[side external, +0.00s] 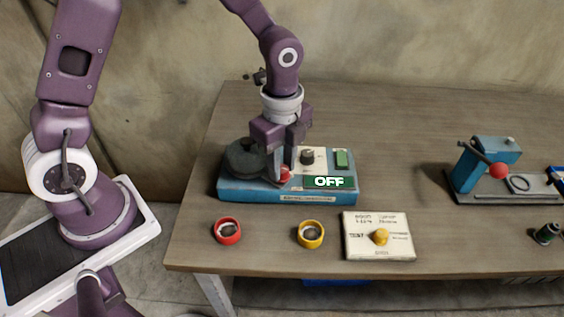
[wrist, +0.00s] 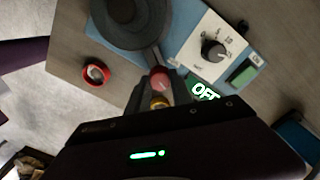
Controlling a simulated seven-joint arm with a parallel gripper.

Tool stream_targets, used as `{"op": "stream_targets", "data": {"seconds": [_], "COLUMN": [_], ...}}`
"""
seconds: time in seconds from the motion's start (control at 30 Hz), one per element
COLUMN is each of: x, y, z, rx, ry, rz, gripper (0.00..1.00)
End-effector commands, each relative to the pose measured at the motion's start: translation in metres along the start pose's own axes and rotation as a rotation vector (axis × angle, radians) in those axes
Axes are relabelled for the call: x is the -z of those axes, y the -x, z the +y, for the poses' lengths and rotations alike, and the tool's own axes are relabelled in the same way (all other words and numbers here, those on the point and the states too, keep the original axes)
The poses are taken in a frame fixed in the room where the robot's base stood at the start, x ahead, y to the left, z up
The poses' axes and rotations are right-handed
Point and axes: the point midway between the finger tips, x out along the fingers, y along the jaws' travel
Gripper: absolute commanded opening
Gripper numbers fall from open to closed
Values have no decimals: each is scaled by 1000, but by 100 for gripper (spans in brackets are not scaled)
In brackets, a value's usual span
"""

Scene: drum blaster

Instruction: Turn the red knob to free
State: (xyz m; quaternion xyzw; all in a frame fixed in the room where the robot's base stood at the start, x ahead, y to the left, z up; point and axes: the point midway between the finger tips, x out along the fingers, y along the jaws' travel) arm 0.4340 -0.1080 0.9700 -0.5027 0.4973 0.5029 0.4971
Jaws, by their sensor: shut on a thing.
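The red knob (side external: 285,174) is at the front of the blue device (side external: 235,189), just right of its dark round drum (side external: 243,158). My gripper (side external: 284,170) reaches down from above, with its fingers around the knob. In the wrist view the red knob (wrist: 160,80) sits between the fingertips of my gripper (wrist: 160,84), near the end of a grey arm beside the drum (wrist: 128,18). The fingers partly hide the knob's sides and base. The green display (side external: 329,182) reads OFF.
A black dial (side external: 307,157) and a green button (side external: 341,159) are on the device. A red ring (side external: 227,231), a yellow ring (side external: 311,234) and a white panel with a yellow knob (side external: 380,237) are in front. Another blue device (side external: 485,165) stands right, beyond clear table.

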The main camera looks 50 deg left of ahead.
Motion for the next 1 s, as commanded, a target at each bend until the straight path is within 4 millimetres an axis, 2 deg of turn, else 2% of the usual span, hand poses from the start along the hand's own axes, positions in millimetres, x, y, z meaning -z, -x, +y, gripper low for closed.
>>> {"op": "stream_targets", "data": {"seconds": [0.37, 1.0], "x": [0, 0], "y": [0, 1], "z": [0, 0], "rx": [2, 3], "ry": [200, 807], "rz": [-1, 1], "gripper": [0, 0]}}
